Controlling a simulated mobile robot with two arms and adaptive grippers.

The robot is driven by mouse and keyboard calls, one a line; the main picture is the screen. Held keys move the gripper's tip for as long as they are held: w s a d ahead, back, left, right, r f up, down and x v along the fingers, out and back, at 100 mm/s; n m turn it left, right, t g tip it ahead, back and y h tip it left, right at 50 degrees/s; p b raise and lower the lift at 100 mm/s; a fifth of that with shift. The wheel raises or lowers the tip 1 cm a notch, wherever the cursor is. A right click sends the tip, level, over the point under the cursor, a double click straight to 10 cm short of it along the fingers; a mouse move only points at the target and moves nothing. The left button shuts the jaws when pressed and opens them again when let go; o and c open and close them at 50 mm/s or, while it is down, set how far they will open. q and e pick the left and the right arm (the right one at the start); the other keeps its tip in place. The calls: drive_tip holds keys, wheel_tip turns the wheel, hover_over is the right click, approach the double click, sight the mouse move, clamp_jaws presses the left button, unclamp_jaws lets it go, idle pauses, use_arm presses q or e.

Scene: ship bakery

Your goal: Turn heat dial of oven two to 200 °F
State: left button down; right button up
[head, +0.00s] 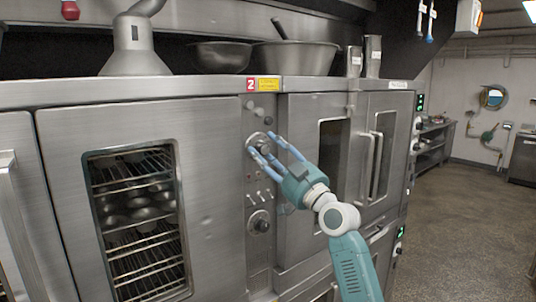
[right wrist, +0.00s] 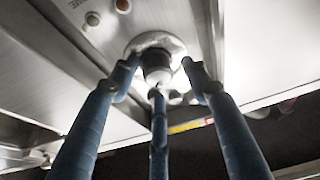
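Oven two is the steel double-door oven (head: 140,105) marked by a red "2" label (head: 251,84). Its narrow control panel has an upper round dial (head: 256,140) and a lower round dial (head: 259,222). Their markings are too small to read. My right gripper (head: 268,148) is at the upper dial, its blue fingers spread. In the right wrist view, the three fingers (right wrist: 160,75) stand around the dial's dark knob (right wrist: 157,66), with gaps visible at its sides. The knob's pale round base (right wrist: 170,41) shows behind. My left gripper is not in view.
Small switches (head: 259,197) sit between the dials. The right door's handle (head: 366,155) stands out near my right arm. Metal bowls (head: 295,57) and a hood-like vent (head: 134,50) are on top. Open floor (head: 455,210) lies to the right.

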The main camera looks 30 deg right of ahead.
drive_tip(key=shift+w+a+f, duration=0.1)
drive_tip(key=shift+a, duration=0.05)
drive_tip(key=shift+s+f, duration=0.2)
drive_tip(key=shift+f, duration=0.05)
drive_tip(key=v, duration=1.1)
drive_tip(key=shift+s, duration=0.3)
drive_tip(key=shift+r, duration=0.1)
